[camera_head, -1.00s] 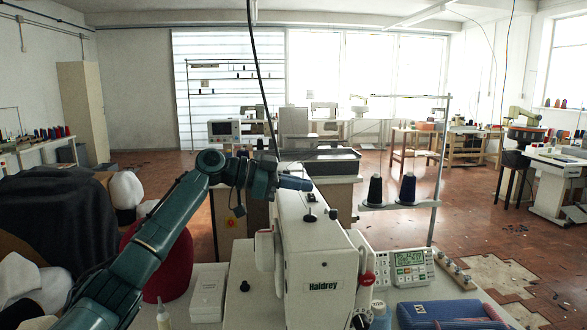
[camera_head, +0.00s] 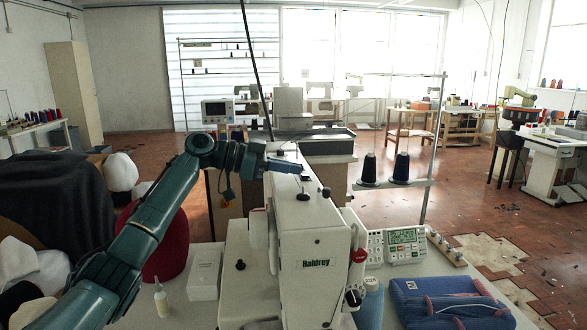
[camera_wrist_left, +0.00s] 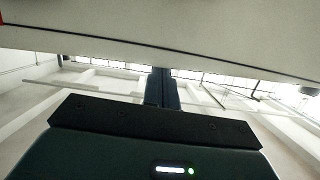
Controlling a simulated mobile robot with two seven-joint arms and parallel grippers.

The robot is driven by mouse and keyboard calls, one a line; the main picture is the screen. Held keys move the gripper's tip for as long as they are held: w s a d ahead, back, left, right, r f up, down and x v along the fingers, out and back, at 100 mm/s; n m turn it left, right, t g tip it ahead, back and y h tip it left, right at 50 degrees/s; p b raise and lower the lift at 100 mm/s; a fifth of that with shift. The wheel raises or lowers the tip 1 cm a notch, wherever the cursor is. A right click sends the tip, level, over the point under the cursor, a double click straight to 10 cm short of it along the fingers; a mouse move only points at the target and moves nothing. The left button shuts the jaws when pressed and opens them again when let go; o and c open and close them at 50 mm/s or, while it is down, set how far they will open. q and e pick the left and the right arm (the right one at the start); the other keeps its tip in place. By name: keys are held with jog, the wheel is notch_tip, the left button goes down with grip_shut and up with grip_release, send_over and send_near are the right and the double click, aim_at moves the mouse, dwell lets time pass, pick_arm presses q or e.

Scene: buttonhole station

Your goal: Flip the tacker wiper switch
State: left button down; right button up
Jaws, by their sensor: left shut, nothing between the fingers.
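The tacker is a white machine marked Haldrey (camera_head: 312,240) on the table in the middle of the head view. Several dark knobs and posts show on its top, one being a black knob (camera_head: 326,192). I cannot tell which small part is the wiper switch. My left gripper (camera_head: 301,168) is shut and empty, pointing right at the far end of the machine's top; contact cannot be told. In the left wrist view its closed dark fingers (camera_wrist_left: 162,88) stand below a pale machine surface (camera_wrist_left: 190,35) that crosses the top. My right gripper is not in view.
A control panel with a green display (camera_head: 404,237) stands right of the machine. A blue case (camera_head: 448,303) lies in front of it. A thread stand holds two dark cones (camera_head: 369,169). A white box (camera_head: 205,274) and a small bottle (camera_head: 161,300) are at left.

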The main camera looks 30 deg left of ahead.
pick_arm(q)
jog(key=b+v, duration=0.2)
jog(key=v, duration=1)
